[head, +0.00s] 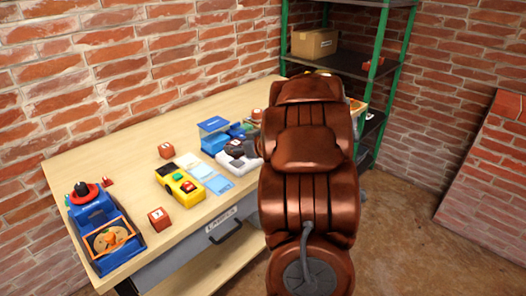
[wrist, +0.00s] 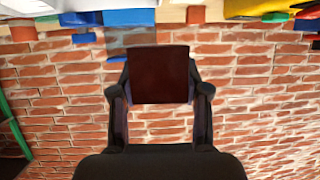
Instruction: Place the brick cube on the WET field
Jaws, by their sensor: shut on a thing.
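My gripper (wrist: 159,82) is shut on a dark red-brown brick cube (wrist: 158,72), held between both fingers in the wrist view. In the head view my arm hides the gripper and this cube. A row of flat fields lies on the bench: a white one (head: 187,160), a pale blue one (head: 203,171) and a bluer one (head: 219,184). Their labels are too small to read, so I cannot tell which is WET. Two other brick cubes stand on the bench, one behind the yellow box (head: 166,151) and one in front of it (head: 159,219).
The wooden bench (head: 120,170) runs along the brick wall. A yellow box (head: 180,188) with green and red buttons stands beside the fields. A blue crate (head: 100,236) is at the near left. Blue and white equipment stands right of the fields. A green-framed shelf (head: 384,45) is behind.

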